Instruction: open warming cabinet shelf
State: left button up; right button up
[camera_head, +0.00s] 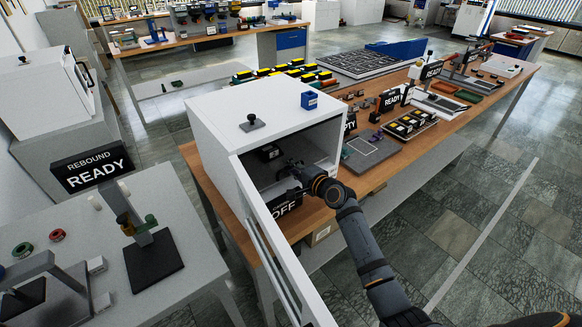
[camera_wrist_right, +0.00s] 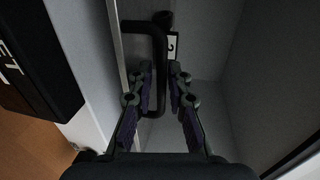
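The white warming cabinet (camera_head: 225,110) stands on the wooden bench with its front door (camera_head: 265,235) swung open to the left. My right gripper (camera_head: 292,168) reaches into the cabinet's dark opening. In the right wrist view a black U-shaped handle (camera_wrist_right: 160,45) is on a grey surface, beside a small tag. My right gripper, also in that view (camera_wrist_right: 160,72), is open, with a finger on each side of the handle's bar and visible gaps beside it. The shelf's edges are hard to tell in the dark interior. My left gripper is not in view.
A black OFF sign (camera_head: 286,205) sits in front of the cabinet, near my right arm. A blue cup (camera_head: 309,100) and a black knob (camera_head: 252,122) are on the cabinet top. A grey table (camera_head: 80,225) with small presses is at left. Trays and signs fill the bench to the right.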

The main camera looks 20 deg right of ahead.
grip_shut()
dwell(0.6)
